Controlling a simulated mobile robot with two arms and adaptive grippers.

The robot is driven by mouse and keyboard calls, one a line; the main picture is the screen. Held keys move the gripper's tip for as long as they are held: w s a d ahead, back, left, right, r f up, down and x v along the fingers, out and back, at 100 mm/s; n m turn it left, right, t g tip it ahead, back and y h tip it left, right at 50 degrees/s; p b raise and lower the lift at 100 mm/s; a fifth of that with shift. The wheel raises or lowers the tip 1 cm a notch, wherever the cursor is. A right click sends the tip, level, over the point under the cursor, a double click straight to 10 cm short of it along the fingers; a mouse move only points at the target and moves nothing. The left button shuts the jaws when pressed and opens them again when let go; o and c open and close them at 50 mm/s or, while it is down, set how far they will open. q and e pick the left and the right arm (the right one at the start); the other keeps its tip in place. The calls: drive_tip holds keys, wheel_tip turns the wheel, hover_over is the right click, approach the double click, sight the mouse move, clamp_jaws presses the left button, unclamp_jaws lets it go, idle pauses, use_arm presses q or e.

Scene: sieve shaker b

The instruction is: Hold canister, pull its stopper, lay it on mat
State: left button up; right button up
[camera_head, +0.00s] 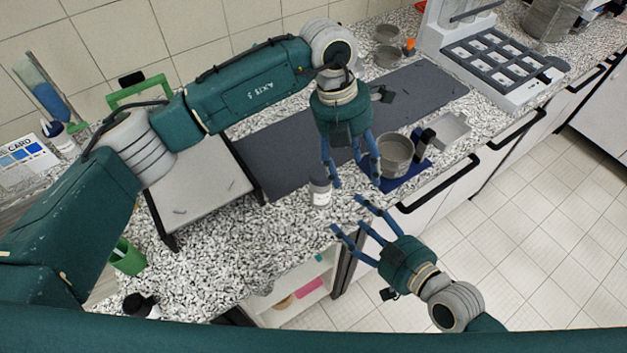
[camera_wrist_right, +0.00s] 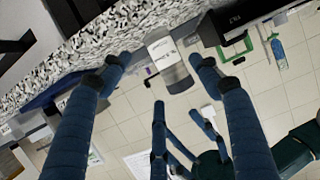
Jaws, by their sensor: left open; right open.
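The canister (camera_head: 320,190) is a small pale container with a label and a dark grey top. It stands upright near the counter's front edge. It also shows in the right wrist view (camera_wrist_right: 165,55), between and beyond the fingertips. Its stopper cannot be told apart from the dark top. My left gripper (camera_head: 356,181) is open and points down, one finger close beside the canister. My right gripper (camera_head: 347,213) is open in front of the counter edge, pointing at the canister. A long dark grey mat (camera_head: 275,150) lies behind; a small blue mat (camera_head: 416,172) lies at right.
A metal sieve (camera_head: 396,155) and a small black item (camera_head: 424,139) stand at the blue mat. A grey-topped stand (camera_head: 198,190) is at left. Speckled counter (camera_head: 265,240) is clear left of the canister.

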sight(329, 203)
use_arm(q)
drive_tip(key=w+a+y, duration=0.1)
drive_tip(key=a, duration=0.1)
drive_tip(key=w+a+r+y, duration=0.1)
drive_tip(key=a, duration=0.1)
drive_tip(key=w+a+t, duration=0.1)
drive_tip(key=a, duration=0.2)
drive_tip(key=shift+w+r+n+y, duration=0.2)
drive_tip(key=shift+w+n+y, duration=0.1)
drive_tip(key=shift+y, duration=0.1)
drive_tip(key=shift+s, duration=0.1)
use_arm(e)
drive_tip(key=shift+t, duration=0.3)
drive_tip(key=x, duration=0.7)
drive_tip(key=r+x, duration=0.1)
drive_tip(key=x, duration=0.3)
drive_tip(key=shift+w+d, duration=0.1)
drive_tip(key=shift+w, duration=0.1)
